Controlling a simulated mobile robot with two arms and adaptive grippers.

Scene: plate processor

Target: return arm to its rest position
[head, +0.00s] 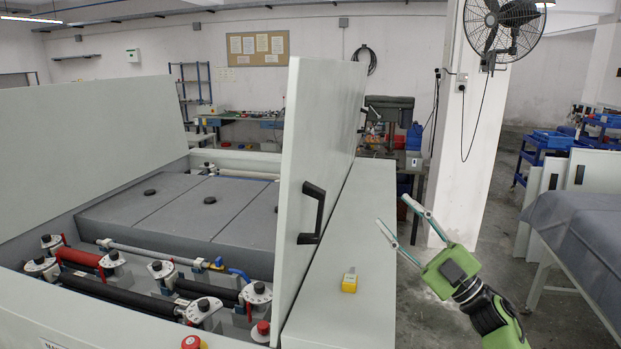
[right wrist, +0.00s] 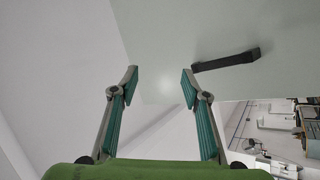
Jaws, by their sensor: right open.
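My right gripper (head: 392,218) is at the right of the head view, beside the plate processor (head: 345,235) and apart from it. It is green, its two fingers are spread, and nothing is between them. In the right wrist view the open fingers (right wrist: 160,80) point toward a pale panel with a black handle (right wrist: 226,61). My left gripper is not in view.
A second raised lid (head: 80,150) stands at the left. A yellow block (head: 349,283) sits on the processor's right ledge. A cloth-covered table (head: 585,230) is at the right, and a pillar with a fan (head: 503,28) stands behind my right gripper. Open floor (head: 430,320) lies between processor and table.

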